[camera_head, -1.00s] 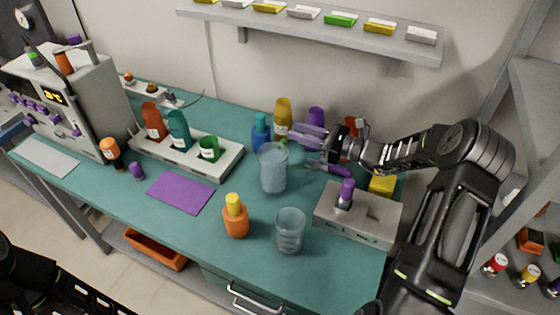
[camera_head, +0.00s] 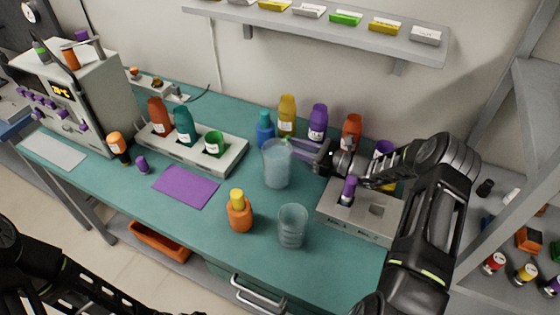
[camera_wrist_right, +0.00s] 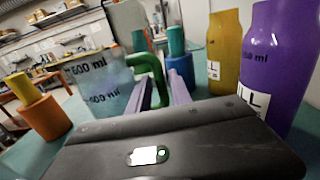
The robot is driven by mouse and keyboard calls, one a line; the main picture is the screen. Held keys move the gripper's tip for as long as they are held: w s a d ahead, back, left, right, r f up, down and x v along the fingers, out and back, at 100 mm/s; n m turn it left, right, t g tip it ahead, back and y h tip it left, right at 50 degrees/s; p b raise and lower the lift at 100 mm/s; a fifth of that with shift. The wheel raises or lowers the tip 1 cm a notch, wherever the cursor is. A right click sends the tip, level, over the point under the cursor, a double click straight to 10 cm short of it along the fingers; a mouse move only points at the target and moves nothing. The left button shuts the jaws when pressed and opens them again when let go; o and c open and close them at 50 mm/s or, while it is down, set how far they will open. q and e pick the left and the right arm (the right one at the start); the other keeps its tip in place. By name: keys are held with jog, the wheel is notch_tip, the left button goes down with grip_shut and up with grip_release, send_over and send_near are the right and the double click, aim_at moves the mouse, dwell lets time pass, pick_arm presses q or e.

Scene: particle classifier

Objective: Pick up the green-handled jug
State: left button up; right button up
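The green-handled jug (camera_head: 276,168) is a clear bluish vessel standing upright on the teal bench top, left of my right gripper. In the right wrist view the jug (camera_wrist_right: 98,90) shows volume marks, and its green handle (camera_wrist_right: 155,72) lies between my purple fingers. My right gripper (camera_head: 296,147) has its fingers close together at the handle, and they appear shut on it. The fingers also show in the right wrist view (camera_wrist_right: 162,92). The jug's base still rests on the bench. Only part of my left arm shows at the lower left, with its gripper out of view.
Blue (camera_head: 265,131), yellow (camera_head: 287,116), purple (camera_head: 318,124) and red (camera_head: 351,132) bottles stand close behind the jug and gripper. A clear beaker (camera_head: 292,226) and an orange bottle (camera_head: 239,213) stand in front. A grey block (camera_head: 347,219) sits at right.

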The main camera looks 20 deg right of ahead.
aim_at(280, 141)
jog(key=shift+p+x, duration=0.8)
jog(key=shift+x, duration=1.75)
grip_shut()
jog(key=shift+r, duration=0.1)
